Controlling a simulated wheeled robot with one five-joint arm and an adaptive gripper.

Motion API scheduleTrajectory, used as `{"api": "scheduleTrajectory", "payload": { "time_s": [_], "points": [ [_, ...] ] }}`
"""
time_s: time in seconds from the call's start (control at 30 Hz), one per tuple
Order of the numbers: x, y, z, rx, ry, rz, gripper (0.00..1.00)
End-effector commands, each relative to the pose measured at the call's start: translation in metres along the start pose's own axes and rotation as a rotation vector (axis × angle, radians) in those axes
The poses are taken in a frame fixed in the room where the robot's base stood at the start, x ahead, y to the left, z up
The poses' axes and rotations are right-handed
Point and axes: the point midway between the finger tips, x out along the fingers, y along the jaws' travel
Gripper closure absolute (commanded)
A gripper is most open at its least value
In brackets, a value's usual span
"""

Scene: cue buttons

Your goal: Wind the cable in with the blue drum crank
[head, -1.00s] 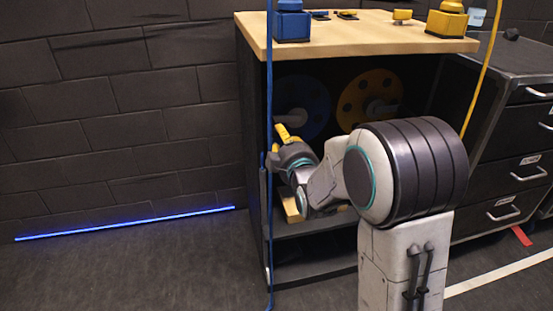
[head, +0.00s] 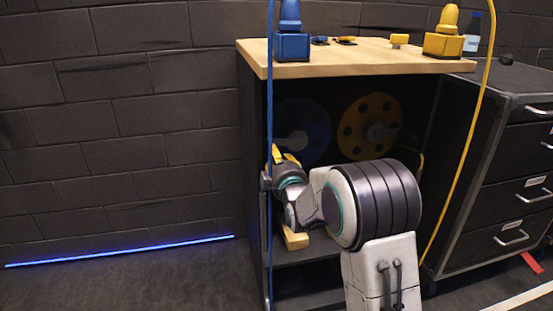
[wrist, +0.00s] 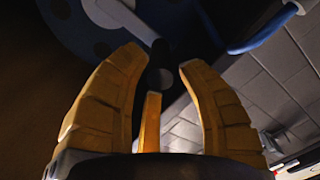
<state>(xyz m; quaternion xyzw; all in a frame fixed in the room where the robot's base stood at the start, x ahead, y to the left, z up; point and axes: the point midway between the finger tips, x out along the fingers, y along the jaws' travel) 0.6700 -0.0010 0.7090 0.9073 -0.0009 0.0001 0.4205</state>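The blue drum (head: 314,128) is mounted inside the dark cabinet, below the wooden top. Its pale hub (head: 298,141) shows in the head view. In the wrist view the blue drum (wrist: 75,25) fills the upper left. A pale crank arm (wrist: 135,20) leads from it to a dark crank handle (wrist: 161,72). My gripper (head: 283,152) is at the cabinet's left front, in front of the drum's lower left. In the wrist view my gripper's (wrist: 163,68) yellow fingers stand apart on either side of the handle, with gaps showing. The blue cable (head: 270,110) hangs down the cabinet's left front.
A yellow drum (head: 370,125) sits to the right of the blue one, with a yellow cable (head: 465,180) in front. Blue (head: 291,46) and yellow (head: 443,44) fixtures stand on the wooden top (head: 350,62). A drawer cabinet (head: 505,160) stands at right. The left floor is clear.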

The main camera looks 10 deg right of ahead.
Motion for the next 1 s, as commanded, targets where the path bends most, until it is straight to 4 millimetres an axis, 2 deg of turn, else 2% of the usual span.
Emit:
{"api": "scheduleTrajectory", "payload": {
  "time_s": [0.2,0.57,1.0],
  "points": [
    [0.0088,-0.0005,0.0004,0.0,-0.001,-0.001,0.65],
    [0.0098,-0.0002,0.0001,0.0,-0.001,-0.001,0.63],
    [0.0096,-0.0006,0.0007,0.0,-0.002,-0.002,1.0]
  ]
}}
